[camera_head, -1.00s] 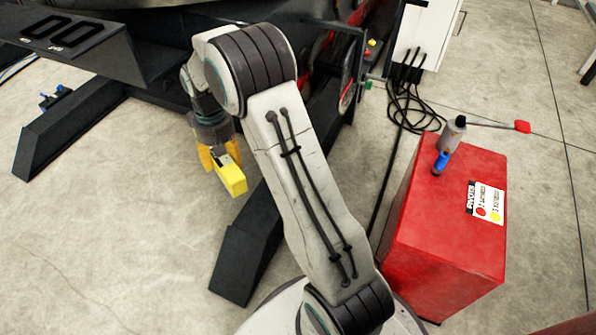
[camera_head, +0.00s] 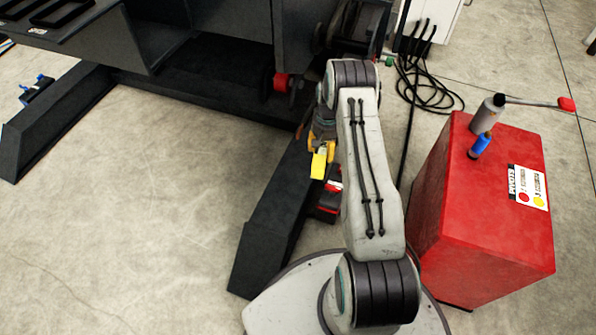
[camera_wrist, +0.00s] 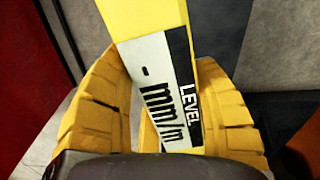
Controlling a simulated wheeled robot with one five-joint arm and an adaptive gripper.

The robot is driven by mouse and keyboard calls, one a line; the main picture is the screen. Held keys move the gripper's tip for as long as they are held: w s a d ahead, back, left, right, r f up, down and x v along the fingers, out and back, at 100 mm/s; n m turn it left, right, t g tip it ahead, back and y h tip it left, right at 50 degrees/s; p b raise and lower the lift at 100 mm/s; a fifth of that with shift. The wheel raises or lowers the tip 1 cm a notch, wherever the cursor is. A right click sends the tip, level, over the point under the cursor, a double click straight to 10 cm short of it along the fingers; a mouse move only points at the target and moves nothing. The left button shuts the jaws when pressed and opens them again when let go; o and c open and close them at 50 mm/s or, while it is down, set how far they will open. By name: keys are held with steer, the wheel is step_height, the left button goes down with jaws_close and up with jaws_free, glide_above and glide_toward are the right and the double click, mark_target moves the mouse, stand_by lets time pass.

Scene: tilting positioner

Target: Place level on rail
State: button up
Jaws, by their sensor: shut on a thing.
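The level (camera_head: 318,165) is a small yellow block in the head view. In the wrist view the level (camera_wrist: 160,75) is yellow with a white label reading "mm/m" and a dark strip reading "LEVEL". My gripper (camera_head: 321,150) is shut on it, with ribbed yellow fingers on both sides of it in the wrist view. The level is in front of the dark positioner frame (camera_head: 200,75), near the upper end of its right foot. My arm hides part of the gripper and the frame behind it. I cannot tell which part is the rail.
Black cables (camera_head: 425,90) lie behind.

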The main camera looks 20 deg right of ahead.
steer(key=w+d+f+m, duration=0.1)
steer(key=d+f+m, duration=0.1)
steer(key=d+f, duration=0.25)
steer(key=b, duration=0.6)
glide_above(298, 171)
step_height(298, 171, down, 8)
steer(key=shift+r, duration=0.15)
steer(key=shift+f+b, duration=1.2)
steer(key=shift+f, duration=0.75)
steer(key=o, duration=1.2)
steer(key=shift+s+f, duration=0.1)
steer(key=shift+f, duration=0.1)
steer(key=shift+o, duration=0.2)
steer(key=shift+r, duration=0.15)
step_height(298, 171, up, 12)
steer(key=p, duration=0.5)
